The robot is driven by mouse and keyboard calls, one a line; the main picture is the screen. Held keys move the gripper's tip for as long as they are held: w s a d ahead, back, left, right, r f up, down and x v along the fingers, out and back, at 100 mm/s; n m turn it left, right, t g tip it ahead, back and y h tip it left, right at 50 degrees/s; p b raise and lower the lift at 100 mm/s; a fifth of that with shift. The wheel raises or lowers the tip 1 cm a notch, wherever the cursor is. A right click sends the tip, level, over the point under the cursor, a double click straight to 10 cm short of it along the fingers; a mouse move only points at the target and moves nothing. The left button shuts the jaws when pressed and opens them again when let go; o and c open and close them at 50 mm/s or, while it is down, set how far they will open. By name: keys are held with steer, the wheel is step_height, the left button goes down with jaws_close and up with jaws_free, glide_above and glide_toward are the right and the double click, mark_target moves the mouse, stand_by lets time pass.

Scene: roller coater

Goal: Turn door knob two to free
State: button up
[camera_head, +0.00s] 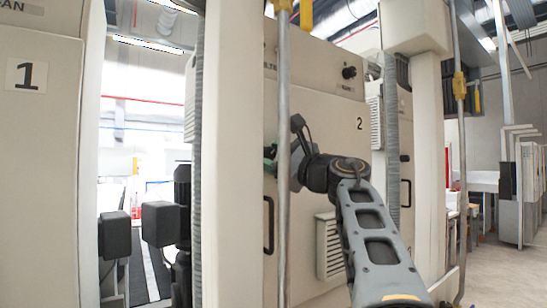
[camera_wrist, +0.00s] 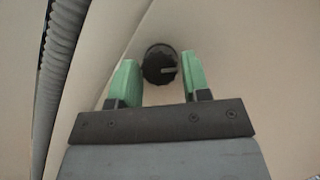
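A round black knob (camera_wrist: 160,64) sits on a beige panel in the wrist view. A pale mark on it points right. My gripper (camera_wrist: 159,61) has green fingers held apart, one on each side of the knob, with gaps visible; I cannot tell how deep the fingers reach. In the head view, my gripper (camera_head: 270,158) is partly hidden by a vertical pole, beside the door marked 2 (camera_head: 330,165). Another black knob (camera_head: 349,72) shows on the panel above that door. I cannot tell whether the two views show the same knob.
A metal pole (camera_head: 283,200) stands in front of my gripper. A beige pillar (camera_head: 232,150) and grey corrugated hose (camera_head: 197,100) are left of it. A black door handle (camera_head: 268,225) and a vent (camera_head: 328,247) lie below. Open floor (camera_head: 500,275) shows at right.

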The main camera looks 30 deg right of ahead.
steer(key=c, duration=0.6)
steer(key=shift+o, duration=0.2)
steer(key=shift+m, duration=0.3)
steer(key=shift+f+m+t+b, duration=0.15)
steer(key=shift+m+t+b, duration=0.15)
steer(key=shift+m+b, duration=0.3)
steer(key=m+t+h, duration=0.1)
steer(key=m+h, duration=0.1)
steer(key=m, duration=0.1)
steer(key=shift+a+m, duration=0.15)
steer(key=shift+m, duration=0.15)
steer(key=m+h, duration=0.1)
steer(key=m, duration=0.2)
steer(key=m+t+h, duration=0.1)
steer(key=m+h, duration=0.1)
steer(key=m, duration=0.1)
steer(key=shift+a+m, duration=0.15)
steer(key=shift+m, duration=0.25)
steer(key=shift+m+h, duration=0.4)
